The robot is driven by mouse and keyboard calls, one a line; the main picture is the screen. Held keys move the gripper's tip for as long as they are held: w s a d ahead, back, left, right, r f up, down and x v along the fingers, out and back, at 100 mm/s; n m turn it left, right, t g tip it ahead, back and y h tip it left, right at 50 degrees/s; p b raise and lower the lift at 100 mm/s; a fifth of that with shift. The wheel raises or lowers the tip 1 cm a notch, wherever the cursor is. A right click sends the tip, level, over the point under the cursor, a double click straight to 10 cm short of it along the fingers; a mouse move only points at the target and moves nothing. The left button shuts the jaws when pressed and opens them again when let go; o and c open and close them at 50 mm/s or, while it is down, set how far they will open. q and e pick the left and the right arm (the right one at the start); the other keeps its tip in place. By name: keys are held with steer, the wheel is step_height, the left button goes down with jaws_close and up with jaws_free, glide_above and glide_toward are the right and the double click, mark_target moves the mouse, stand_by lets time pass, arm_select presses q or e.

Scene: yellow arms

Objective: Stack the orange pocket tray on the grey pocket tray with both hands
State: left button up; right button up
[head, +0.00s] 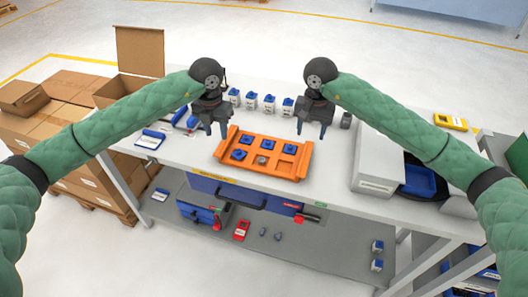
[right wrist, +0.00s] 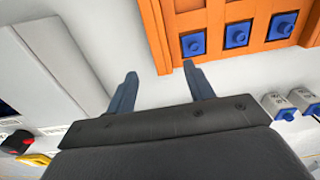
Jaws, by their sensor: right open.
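The orange pocket tray (head: 256,169) lies flat on the white table between my two grippers. Several of its pockets hold blue square pieces with a knob, and one front pocket holds a grey round piece (head: 262,160). In the right wrist view the tray (right wrist: 153,30) shows at the top right. My left gripper (head: 217,132) is open and empty above the tray's left end. My right gripper (head: 311,135) is open and empty over its right end; in the right wrist view its fingertips (right wrist: 160,75) are apart beside the tray's edge. I cannot make out a grey pocket tray.
Several small white-and-blue containers (head: 251,100) stand in a row behind the tray. A grey-white machine (head: 378,160) with a blue bin (head: 420,181) stands to the right. A blue-and-white box (head: 150,139) lies at the left. Cardboard boxes (head: 70,121) are stacked left of the table.

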mark_target(220, 150)
arm_select(q)
steer(key=shift+w+f, duration=0.1)
steer(key=shift+f, duration=0.35)
arm_select(e)
steer(key=shift+w+f, duration=0.1)
steer(key=shift+f, duration=0.35)
arm_select(q)
steer(key=shift+f, duration=3.5)
arm_select(e)
steer(key=shift+f, duration=3.45)
arm_select(q)
jaws_close()
arm_select(e)
steer(key=c, duration=0.9)
jaws_close()
